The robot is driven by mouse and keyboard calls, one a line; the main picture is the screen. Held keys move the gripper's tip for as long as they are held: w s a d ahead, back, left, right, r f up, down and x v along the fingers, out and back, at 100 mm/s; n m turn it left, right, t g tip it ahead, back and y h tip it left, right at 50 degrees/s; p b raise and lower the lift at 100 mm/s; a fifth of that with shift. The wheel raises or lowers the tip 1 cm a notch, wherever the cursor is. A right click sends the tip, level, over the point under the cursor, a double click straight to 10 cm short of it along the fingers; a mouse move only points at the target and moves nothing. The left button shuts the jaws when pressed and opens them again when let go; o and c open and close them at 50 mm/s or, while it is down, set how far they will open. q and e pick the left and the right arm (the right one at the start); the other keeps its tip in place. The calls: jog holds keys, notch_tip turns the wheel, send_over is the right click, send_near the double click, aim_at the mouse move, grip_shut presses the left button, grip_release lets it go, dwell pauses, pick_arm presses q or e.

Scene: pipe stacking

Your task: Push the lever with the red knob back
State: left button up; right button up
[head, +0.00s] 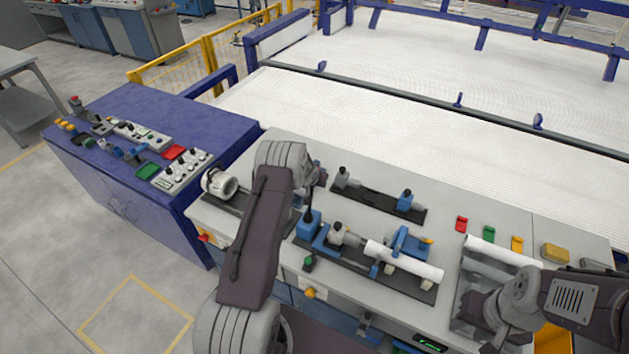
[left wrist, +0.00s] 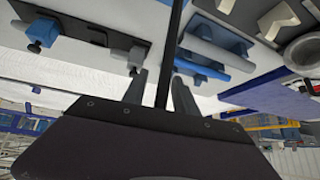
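No red knob shows clearly on a lever in either view. A black lever (head: 308,205) stands on a blue base (head: 308,227) on the grey bench, just right of my left forearm. In the left wrist view a dark rod (left wrist: 167,50) runs between the two fingers of my left gripper (left wrist: 161,75). The fingers look apart, with the rod between them; its end is hidden behind the gripper body. In the head view the left gripper is mostly hidden behind my wrist. My right gripper (head: 478,308) is low beside the grey tray, and its fingers are not clear.
A white pipe (head: 405,262) lies in a fixture right of the lever; another white pipe (head: 503,251) lies at the grey tray (head: 470,264). Dark fixture plates (head: 375,200) lie behind. A blue control cabinet (head: 105,185) stands left. A white conveyor (head: 400,110) runs behind the bench.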

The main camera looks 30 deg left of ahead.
pick_arm(q)
jog(key=shift+s, duration=0.1)
jog(key=b+v, duration=0.2)
jog(key=shift+s+r+b, duration=0.2)
jog(key=shift+s+b, duration=0.05)
jog(key=shift+b, duration=0.05)
jog(key=v, duration=0.6)
jog(key=shift+r, duration=0.2)
jog(key=shift+w, duration=0.1)
